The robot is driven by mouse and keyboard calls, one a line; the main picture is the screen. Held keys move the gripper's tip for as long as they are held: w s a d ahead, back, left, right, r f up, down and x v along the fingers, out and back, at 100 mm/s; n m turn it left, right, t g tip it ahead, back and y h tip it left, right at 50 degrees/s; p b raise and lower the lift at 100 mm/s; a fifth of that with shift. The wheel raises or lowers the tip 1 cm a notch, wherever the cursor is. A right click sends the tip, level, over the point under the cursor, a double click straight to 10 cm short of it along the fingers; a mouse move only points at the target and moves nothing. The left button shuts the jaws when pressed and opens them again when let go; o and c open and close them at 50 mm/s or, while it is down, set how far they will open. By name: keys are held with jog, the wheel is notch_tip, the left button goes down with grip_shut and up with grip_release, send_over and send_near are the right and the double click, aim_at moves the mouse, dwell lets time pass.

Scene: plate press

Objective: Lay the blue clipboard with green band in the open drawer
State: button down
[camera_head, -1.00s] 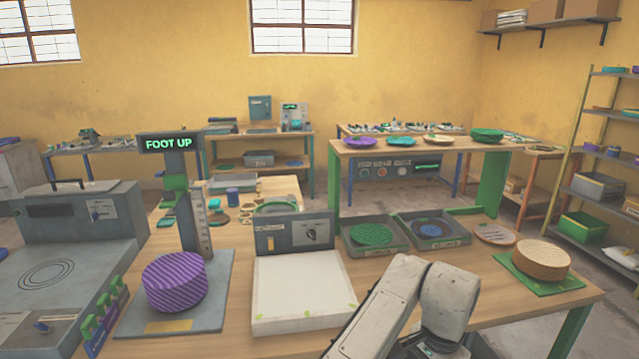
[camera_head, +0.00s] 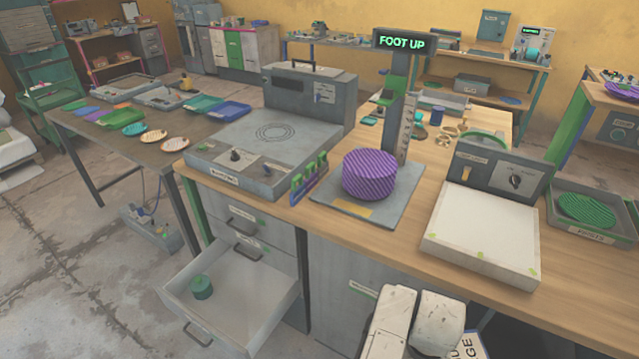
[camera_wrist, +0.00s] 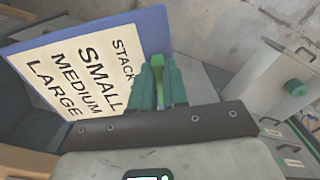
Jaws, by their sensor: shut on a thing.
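The blue clipboard (camera_wrist: 157,28) holds a cream sheet printed STACK, SMALL, MEDIUM, LARGE. Its green band (camera_wrist: 159,72) lies between the fingers of my gripper (camera_wrist: 158,68), which is shut on the clipboard there. In the head view only a corner of the clipboard (camera_head: 468,347) shows at the bottom edge, beside my arm; my fingers are hidden there. The open drawer (camera_head: 245,283) is pulled out below the left end of the workbench, left of my arm. A green round thing (camera_head: 202,287) sits inside it. In the wrist view the drawer (camera_wrist: 262,85) is at the right, apart from the clipboard.
The workbench (camera_head: 400,235) carries a grey machine (camera_head: 265,150), a purple striped cylinder (camera_head: 370,174) on a plate and a white-topped box (camera_head: 482,232). Closed drawer fronts are beside the open one. The floor (camera_head: 90,270) left of the drawer is largely clear.

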jog(key=shift+w+d+r, duration=0.75)
jog(key=shift+w, duration=0.2)
jog(key=shift+s+a+f, duration=0.4)
jog(key=shift+s, duration=0.15)
jog(key=shift+s+a+f, duration=0.35)
jog(key=shift+s, duration=0.15)
jog(key=shift+a, duration=0.15)
